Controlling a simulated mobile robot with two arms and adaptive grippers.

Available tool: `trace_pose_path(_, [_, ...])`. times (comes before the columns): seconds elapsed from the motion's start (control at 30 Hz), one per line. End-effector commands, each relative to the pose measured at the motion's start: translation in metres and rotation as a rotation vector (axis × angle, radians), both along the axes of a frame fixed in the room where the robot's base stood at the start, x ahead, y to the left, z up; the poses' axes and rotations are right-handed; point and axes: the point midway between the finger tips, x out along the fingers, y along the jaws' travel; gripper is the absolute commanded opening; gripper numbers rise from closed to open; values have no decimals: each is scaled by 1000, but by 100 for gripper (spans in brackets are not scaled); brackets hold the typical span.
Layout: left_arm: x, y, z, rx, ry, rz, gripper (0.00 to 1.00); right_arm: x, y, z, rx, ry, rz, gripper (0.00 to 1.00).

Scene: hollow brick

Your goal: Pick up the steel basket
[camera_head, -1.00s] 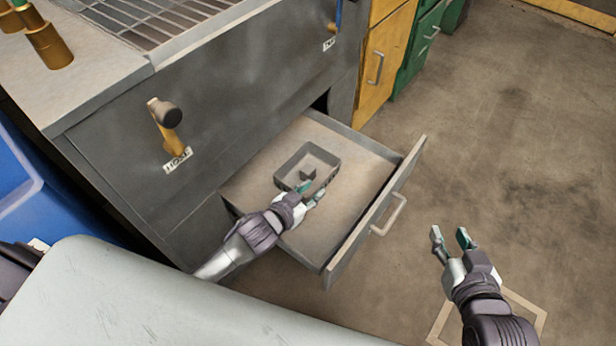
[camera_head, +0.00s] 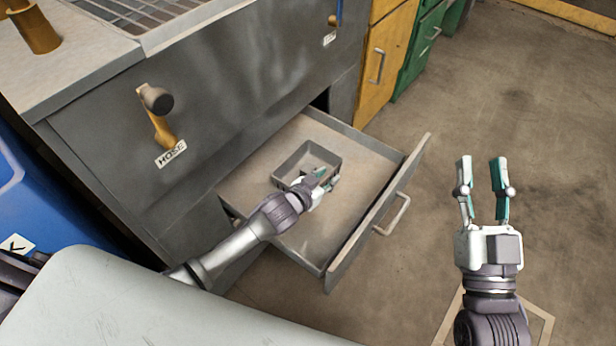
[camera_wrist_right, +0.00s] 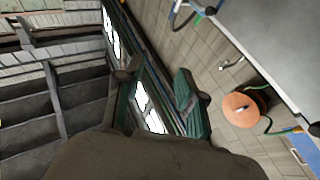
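The steel basket (camera_head: 290,162) is a small grey open-topped box. It sits upright in the pulled-out drawer (camera_head: 372,170), seen in the head view. My left gripper (camera_head: 327,178) is at the basket's near right side. Its fingers look parted, one over the basket's inside and the other outside the wall. The hand hides that corner, and contact with the wall cannot be made out. My right gripper (camera_head: 481,162) is open and empty over the floor, right of the drawer. Its parted fingers also show in the right wrist view (camera_wrist_right: 158,75).
The drawer front with its handle (camera_head: 392,215) stands to the right of the basket. The grey cabinet face (camera_head: 220,100) rises behind, with a hose valve (camera_head: 157,100). A pale surface (camera_head: 150,310) fills the lower left. The floor at right is largely clear.

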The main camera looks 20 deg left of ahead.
Motion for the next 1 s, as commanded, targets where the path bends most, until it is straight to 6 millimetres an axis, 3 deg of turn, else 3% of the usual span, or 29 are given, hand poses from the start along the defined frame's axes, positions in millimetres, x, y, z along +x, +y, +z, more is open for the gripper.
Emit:
trace_pose_path(0.2, [9, -2, -3, 0, 0, 1, 33, -8, 0, 15, 29, -101, 6, 39])
trace_pose_path(0.43, [8, -3, -3, 0, 0, 0, 33, -8, 0, 17, 30, -105, 6, 39])
trace_pose_path(0.63, [8, -3, -3, 0, 0, 0, 0, -8, 0, 16, 30, -104, 6, 39])
trace_pose_path(1.0, [9, -3, -2, 0, -4, -1, 0, -8, 1, 16, 30, -103, 6, 39])
